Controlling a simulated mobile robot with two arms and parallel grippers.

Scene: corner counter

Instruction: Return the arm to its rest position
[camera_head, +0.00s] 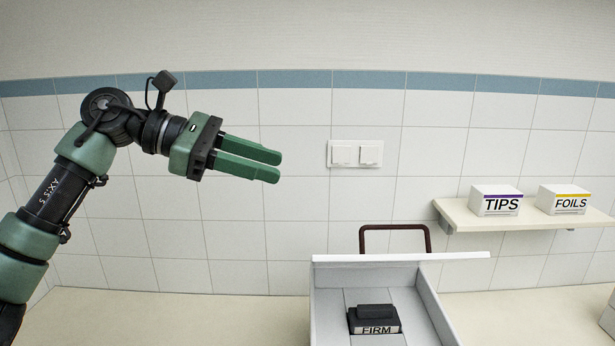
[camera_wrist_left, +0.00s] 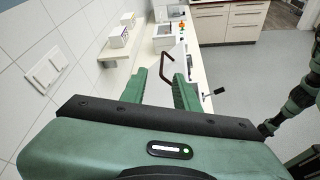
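My left arm (camera_head: 85,160) is raised at the left of the head view. Its green left gripper (camera_head: 276,166) points right in the air before the tiled wall. In the left wrist view the two fingers of the left gripper (camera_wrist_left: 160,76) stand apart with nothing between them, so it is open and empty. Part of my other arm (camera_wrist_left: 302,92) shows at the right edge of the left wrist view. My right gripper cannot be made out in either view.
A light grey open-topped box (camera_head: 440,320) holds a black block marked FIRM (camera_head: 375,320). A brown handle (camera_head: 394,228) rises behind it. A shelf (camera_head: 520,216) carries TIPS (camera_head: 495,203) and FOILS (camera_head: 563,201) boxes. A switch plate (camera_head: 355,154) is on the wall. The left counter (camera_head: 180,315) is clear.

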